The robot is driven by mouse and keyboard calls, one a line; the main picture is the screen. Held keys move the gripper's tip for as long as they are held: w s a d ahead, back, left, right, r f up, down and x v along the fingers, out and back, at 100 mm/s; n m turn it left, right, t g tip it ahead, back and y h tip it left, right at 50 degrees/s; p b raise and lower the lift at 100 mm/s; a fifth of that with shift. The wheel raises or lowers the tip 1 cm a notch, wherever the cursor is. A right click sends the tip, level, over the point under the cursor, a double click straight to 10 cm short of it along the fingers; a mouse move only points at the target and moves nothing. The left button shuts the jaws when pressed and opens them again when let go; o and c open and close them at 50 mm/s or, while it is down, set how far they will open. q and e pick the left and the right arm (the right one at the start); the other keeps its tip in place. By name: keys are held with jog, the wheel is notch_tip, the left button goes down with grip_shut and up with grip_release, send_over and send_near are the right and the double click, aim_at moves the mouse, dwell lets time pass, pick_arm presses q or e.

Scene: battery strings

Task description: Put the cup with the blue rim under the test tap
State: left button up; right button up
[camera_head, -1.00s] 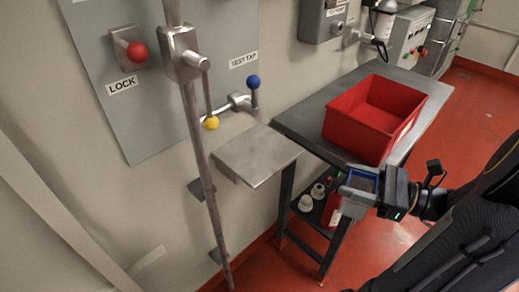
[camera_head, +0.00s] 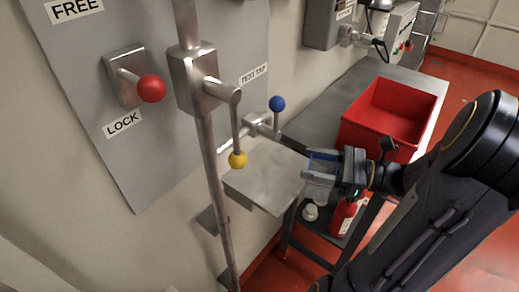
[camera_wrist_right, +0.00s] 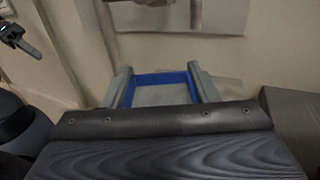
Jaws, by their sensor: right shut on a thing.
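The clear cup with the blue rim (camera_head: 319,178) is between the fingers of my right gripper (camera_head: 328,170), which is shut on it. The cup looks about upright, beside the right edge of the metal shelf (camera_head: 258,188). In the right wrist view the blue rim (camera_wrist_right: 160,79) shows between the two fingers. The test tap (camera_head: 262,124), with a blue knob, sticks out from the wall above the shelf, left of and behind the cup. A dark piece at the upper left of the right wrist view may be my left gripper (camera_wrist_right: 22,38); its jaw state is unclear.
A vertical metal post (camera_head: 212,165) with a yellow-ended lever (camera_head: 237,159) stands in front of the shelf and tap. A red-knobbed lock lever (camera_head: 150,88) is on the wall panel. A red crate (camera_head: 385,115) sits on the grey table behind my right arm. The shelf top looks bare.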

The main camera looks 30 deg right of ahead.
jog(key=w+a, duration=0.2)
jog(key=w, duration=0.2)
jog(key=w+a, duration=0.2)
jog(key=w, duration=0.3)
jog(key=w+a+f, duration=0.1)
jog(key=w+a, duration=0.1)
jog(key=w, duration=0.3)
jog(key=shift+w, duration=0.15)
jog(key=shift+f, duration=0.25)
jog(key=shift+f, duration=0.15)
jog(key=o, duration=1)
